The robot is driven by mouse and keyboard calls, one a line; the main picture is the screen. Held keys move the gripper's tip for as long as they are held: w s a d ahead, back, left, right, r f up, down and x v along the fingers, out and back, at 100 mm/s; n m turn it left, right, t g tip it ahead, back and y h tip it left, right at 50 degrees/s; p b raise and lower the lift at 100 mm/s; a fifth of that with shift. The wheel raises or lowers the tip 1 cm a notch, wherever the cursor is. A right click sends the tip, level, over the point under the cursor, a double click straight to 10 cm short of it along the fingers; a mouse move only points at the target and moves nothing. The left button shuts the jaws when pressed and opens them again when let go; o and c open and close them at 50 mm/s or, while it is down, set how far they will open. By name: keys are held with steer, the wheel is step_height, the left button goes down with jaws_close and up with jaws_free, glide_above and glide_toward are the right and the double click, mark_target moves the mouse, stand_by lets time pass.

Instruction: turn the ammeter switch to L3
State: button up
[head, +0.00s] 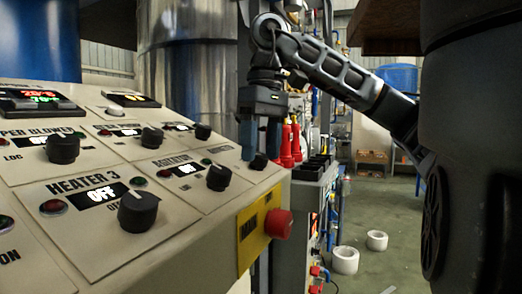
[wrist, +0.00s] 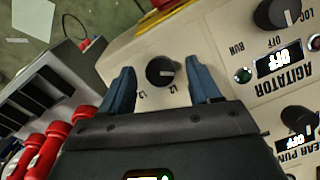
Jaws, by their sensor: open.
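The ammeter switch is a small black knob (wrist: 160,71) between the two blue fingers of my gripper (wrist: 161,88) in the wrist view. The fingers are open, one on each side of the knob, with a gap to it on both sides. Labels around it appear upside down; L2 and another L label are readable near it. In the head view the knob (head: 259,162) sits at the right edge of the sloped panel, just below my gripper (head: 261,143). The knob's pointer shows only faintly.
The cream panel (head: 90,234) carries other black knobs, including Heater 3 (head: 138,211) and Agitator (head: 219,177). A red emergency button (head: 278,224) on a yellow plate is at its corner. Red handled parts (wrist: 41,152) and black sockets (wrist: 42,90) lie to the left in the wrist view.

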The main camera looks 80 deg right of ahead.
steer(key=shift+f, duration=0.45)
steer(key=shift+c, duration=0.3)
steer(key=c, duration=1)
